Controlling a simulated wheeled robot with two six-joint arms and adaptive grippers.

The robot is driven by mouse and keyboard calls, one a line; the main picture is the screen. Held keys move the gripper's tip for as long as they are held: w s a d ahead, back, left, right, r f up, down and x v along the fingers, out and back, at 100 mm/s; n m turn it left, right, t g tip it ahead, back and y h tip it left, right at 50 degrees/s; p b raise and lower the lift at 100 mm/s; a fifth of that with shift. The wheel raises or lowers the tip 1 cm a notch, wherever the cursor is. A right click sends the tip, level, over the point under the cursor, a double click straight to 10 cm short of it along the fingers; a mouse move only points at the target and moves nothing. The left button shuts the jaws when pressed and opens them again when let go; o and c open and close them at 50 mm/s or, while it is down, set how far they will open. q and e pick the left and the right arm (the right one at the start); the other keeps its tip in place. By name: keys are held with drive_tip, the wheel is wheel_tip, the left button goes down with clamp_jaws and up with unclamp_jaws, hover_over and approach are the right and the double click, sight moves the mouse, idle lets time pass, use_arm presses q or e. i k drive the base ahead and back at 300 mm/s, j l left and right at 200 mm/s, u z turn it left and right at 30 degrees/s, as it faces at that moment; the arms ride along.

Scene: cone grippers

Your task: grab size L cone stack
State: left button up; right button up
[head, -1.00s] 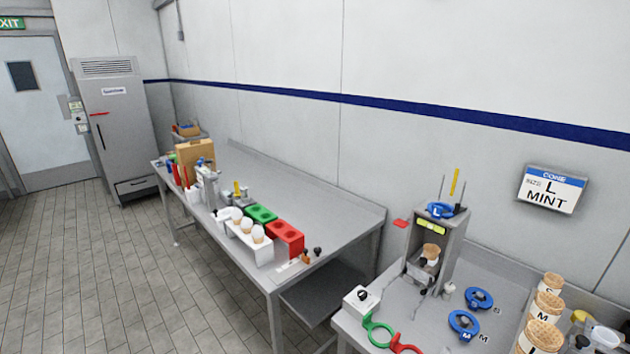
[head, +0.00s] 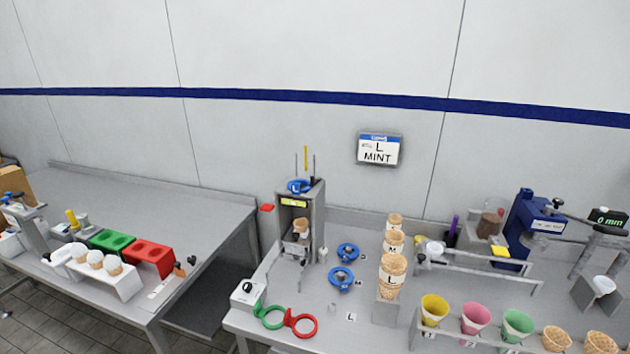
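The size L cone stack (head: 391,277) is a stack of tan waffle cones with an L label. It stands upright in a grey holder (head: 387,311) at the front of a row on the right table. The M cone stack (head: 394,241) is right behind it, and another cone stack (head: 394,221) is farthest back, its label too small to read. A wall sign (head: 379,149) reads L and MINT. Neither of my grippers shows in the head view, so their state is hidden.
Right of the stacks, yellow (head: 434,309), pink (head: 475,318) and green (head: 517,325) cups sit in a rack. Left of them lie blue rings (head: 341,278), a grey dispenser stand (head: 301,225), and green (head: 269,317) and red (head: 300,323) rings. A gap separates the two tables.

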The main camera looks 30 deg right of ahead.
sight(392, 269)
drive_tip(key=z, duration=1.65)
